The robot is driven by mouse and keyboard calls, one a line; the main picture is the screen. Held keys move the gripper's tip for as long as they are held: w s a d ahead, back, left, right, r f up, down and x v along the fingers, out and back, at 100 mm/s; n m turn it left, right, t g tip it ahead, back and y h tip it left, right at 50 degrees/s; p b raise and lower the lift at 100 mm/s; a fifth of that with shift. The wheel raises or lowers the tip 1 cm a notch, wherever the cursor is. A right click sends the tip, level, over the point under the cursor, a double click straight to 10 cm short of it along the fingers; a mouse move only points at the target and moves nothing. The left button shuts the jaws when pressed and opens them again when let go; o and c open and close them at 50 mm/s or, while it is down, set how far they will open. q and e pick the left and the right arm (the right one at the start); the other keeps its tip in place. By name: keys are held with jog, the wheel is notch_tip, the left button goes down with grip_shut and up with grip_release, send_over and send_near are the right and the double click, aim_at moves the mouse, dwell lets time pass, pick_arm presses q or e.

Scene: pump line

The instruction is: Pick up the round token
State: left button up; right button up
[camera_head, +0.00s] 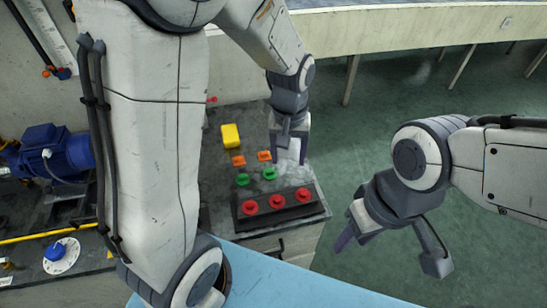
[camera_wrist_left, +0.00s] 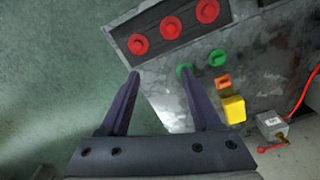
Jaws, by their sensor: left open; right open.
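Two green round pieces (camera_head: 269,174) (camera_head: 242,180) lie on the grey worktop (camera_head: 224,212); I cannot tell which piece is the round token. Three red round pieces (camera_head: 276,201) sit in a row on a dark strip and also show in the left wrist view (camera_wrist_left: 172,27). My left gripper (camera_head: 289,152) is open and empty above the worktop's right side, pointing down, apart from the pieces. My right gripper (camera_head: 390,250) is open and empty over the floor.
Orange pieces (camera_head: 238,160) and a yellow block (camera_head: 231,136) lie behind the green ones. A small grey box (camera_wrist_left: 272,127) with a red lever is near the block. A blue motor (camera_head: 60,152) stands left. Green floor (camera_head: 400,110) is free on the right.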

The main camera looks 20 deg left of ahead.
pick_arm(q)
jog(key=w+a+f+n, duration=0.4)
jog(key=w+a, duration=0.1)
jog(key=a, duration=0.2)
send_over(270, 170)
jog(key=f, duration=0.5)
jog(key=shift+s+a, duration=0.2)
jog(key=shift+s, duration=0.15)
jog(key=shift+w+d+f+p, duration=0.15)
jog(key=shift+f+p, duration=0.2)
jog(key=shift+f, duration=1.15)
jog(key=shift+w+f+p, duration=0.1)
jog(key=shift+f+p, duration=0.2)
jog(key=shift+f, duration=1.15)
grip_shut()
